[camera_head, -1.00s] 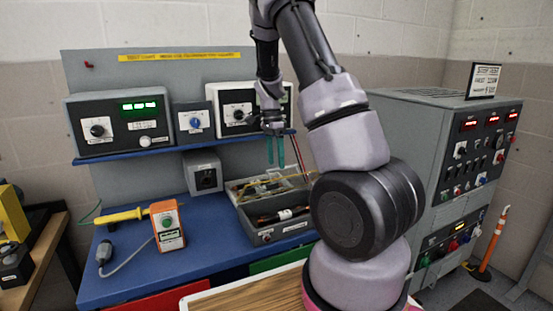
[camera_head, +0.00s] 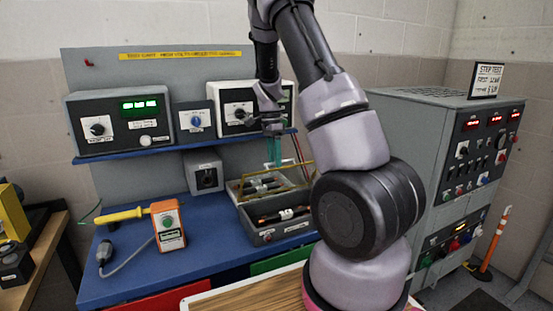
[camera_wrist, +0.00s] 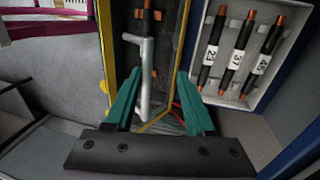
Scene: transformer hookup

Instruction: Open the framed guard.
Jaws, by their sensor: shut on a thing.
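The framed guard shows in the wrist view as yellow side bars (camera_wrist: 181,55) around a panel with a grey bar handle (camera_wrist: 145,75). In the head view the guard's yellow frame (camera_head: 285,191) stands tilted up over the grey box (camera_head: 262,236) on the blue bench. My gripper (camera_head: 274,150) reaches down from above the box. In the wrist view the teal fingers of my gripper (camera_wrist: 158,76) are on either side of the handle, holding it. The finger contact itself is partly hidden.
Labelled black fuses (camera_wrist: 233,58) lie in the open tray beside the guard. An orange tester (camera_head: 168,226) stands left on the bench. A shelf of instruments (camera_head: 118,122) is behind. A grey cabinet (camera_head: 450,150) stands right.

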